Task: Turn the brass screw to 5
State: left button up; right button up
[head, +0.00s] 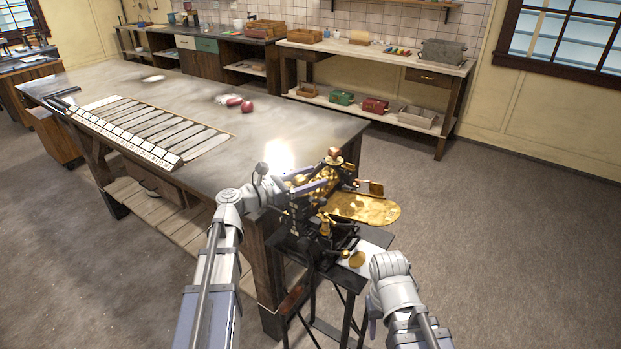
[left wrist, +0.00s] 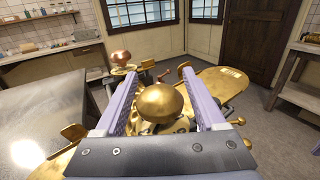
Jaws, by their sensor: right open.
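A black and brass roller machine (head: 325,215) stands on a small black stand beside the big table. My left gripper (head: 312,184) is over its top. In the left wrist view, its two purple fingers (left wrist: 160,86) stand on either side of a round brass knob (left wrist: 160,101), which appears to be the brass screw's head. The fingers are close to the knob; whether they touch it I cannot tell. Part of a dial plate shows below the knob, but its marks are too hidden and small to read.
A brass tray (head: 365,208) sticks out right of the machine. A copper knob (head: 334,157) rises behind the gripper. The big table (head: 200,85) holds a slatted board (head: 150,130) and red items (head: 246,106). The floor to the right is clear.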

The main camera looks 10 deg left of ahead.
pick_arm(q)
grip_shut()
dwell(0.3)
jog(key=shift+n+t+y, duration=0.3)
jog(key=shift+t, duration=0.1)
